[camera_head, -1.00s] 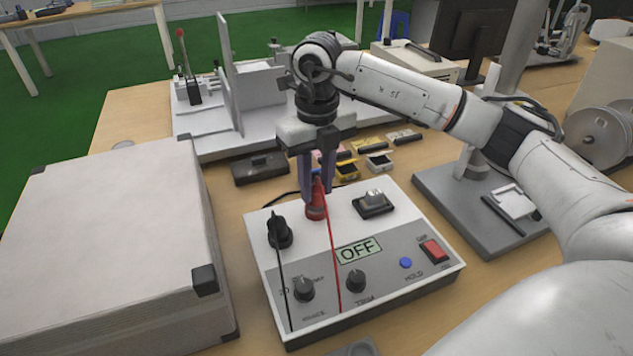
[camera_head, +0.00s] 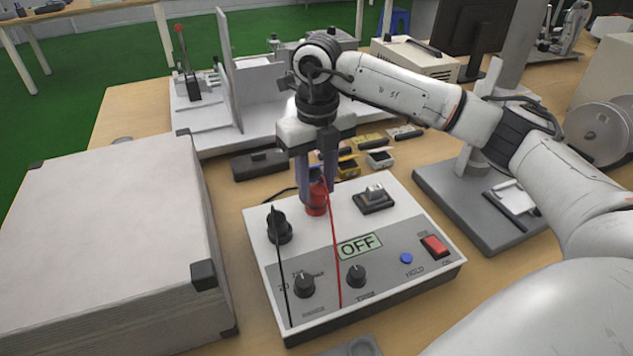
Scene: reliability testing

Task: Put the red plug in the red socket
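The red plug (camera_head: 318,188) is upright between the two fingers of my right gripper (camera_head: 318,194), at the back of the white test box (camera_head: 305,240). My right gripper points straight down and is shut on the plug. The red socket (camera_head: 316,209) is directly below, and the plug appears lined up with it. The fingers and the plug partly hide where they meet, so I cannot tell how deep the plug sits. A red cable (camera_head: 335,250) runs from the plug to the box's front. My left gripper is not in view.
A black plug (camera_head: 279,231) with a black cable stands left of the red socket. The box has a display (camera_head: 359,247) reading OFF, knobs and a red switch (camera_head: 434,246). A large grey case (camera_head: 110,230) is close on the left, and a grey stand (camera_head: 480,215) is on the right.

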